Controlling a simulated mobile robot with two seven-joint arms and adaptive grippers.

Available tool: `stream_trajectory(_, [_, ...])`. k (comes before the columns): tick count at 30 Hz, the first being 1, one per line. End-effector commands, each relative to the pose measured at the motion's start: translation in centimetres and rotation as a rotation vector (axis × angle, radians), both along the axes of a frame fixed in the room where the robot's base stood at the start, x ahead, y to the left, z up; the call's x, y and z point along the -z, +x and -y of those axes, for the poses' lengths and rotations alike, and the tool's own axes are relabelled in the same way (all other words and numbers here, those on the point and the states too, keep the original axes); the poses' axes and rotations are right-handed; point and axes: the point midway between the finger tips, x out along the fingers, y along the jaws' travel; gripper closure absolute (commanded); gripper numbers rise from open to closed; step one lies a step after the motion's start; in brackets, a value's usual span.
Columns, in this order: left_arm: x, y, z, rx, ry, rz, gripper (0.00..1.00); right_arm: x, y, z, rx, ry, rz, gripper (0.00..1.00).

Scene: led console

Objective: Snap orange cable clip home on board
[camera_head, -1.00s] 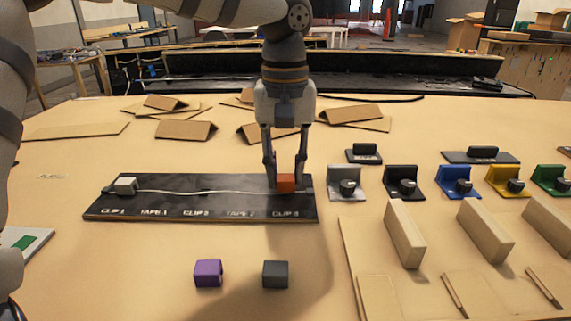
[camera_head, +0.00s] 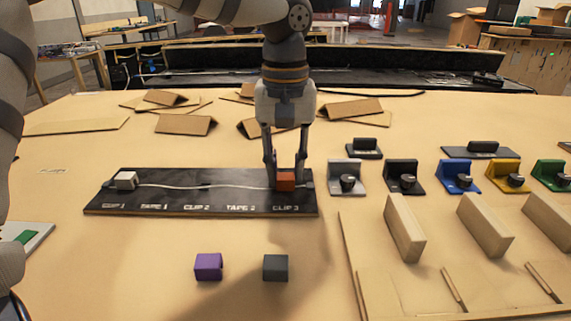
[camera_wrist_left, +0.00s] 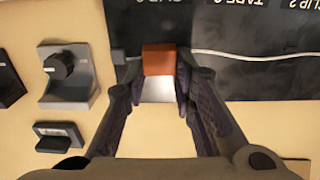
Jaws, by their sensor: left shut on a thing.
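The orange clip (camera_head: 286,181) is at the right end of the black board (camera_head: 160,207), above the "CLIP 3" label. My left gripper (camera_head: 286,178) points down and is shut on the orange clip. In the left wrist view the orange clip (camera_wrist_left: 159,60) sits between the fingertips, over the board's edge area. The white cable (camera_head: 235,187) runs along the board from a white clip (camera_head: 126,180) at the left end to the orange clip. Whether the clip is fully seated cannot be told. My right gripper is out of view.
A purple clip (camera_head: 208,266) and a dark grey clip (camera_head: 275,267) lie in front of the board. Coloured brackets with knobs (camera_head: 457,177) and upright wooden blocks (camera_head: 405,227) stand to the right. Folded cardboard pieces (camera_head: 186,125) lie behind the board.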

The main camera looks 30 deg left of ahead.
Motion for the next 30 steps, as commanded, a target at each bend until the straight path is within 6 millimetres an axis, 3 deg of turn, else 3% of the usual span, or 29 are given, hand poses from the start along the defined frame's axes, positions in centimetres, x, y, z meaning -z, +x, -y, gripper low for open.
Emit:
stream_trajectory(1, [0.0, 0.0, 0.0, 0.000, 0.000, 0.000, 0.88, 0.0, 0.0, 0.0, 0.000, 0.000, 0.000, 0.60])
stream_trajectory(2, [0.0, 0.0, 0.0, 0.000, 0.000, 0.000, 0.72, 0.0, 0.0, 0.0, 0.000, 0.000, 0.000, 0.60])
stream_trajectory(3, [0.0, 0.0, 0.0, 0.000, 0.000, 0.000, 0.62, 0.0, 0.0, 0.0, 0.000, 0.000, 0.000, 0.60])
stream_trajectory(5, [0.0, 0.0, 0.0, 0.000, 0.000, 0.000, 0.53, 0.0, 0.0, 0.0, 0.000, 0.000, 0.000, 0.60])
stream_trajectory(13, [-0.1, 0.0, 0.0, 0.000, 0.000, 0.001, 0.53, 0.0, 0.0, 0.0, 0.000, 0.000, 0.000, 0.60])
stream_trajectory(16, [-1.0, 0.1, 0.0, -0.002, 0.001, 0.005, 0.53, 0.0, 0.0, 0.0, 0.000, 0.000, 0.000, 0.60])
stream_trajectory(24, [-8.1, 0.1, 0.0, -0.003, 0.002, 0.006, 0.53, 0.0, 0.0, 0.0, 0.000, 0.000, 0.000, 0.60])
stream_trajectory(30, [-11.5, 0.1, 0.0, -0.002, 0.001, 0.003, 0.53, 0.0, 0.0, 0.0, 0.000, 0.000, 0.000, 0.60])
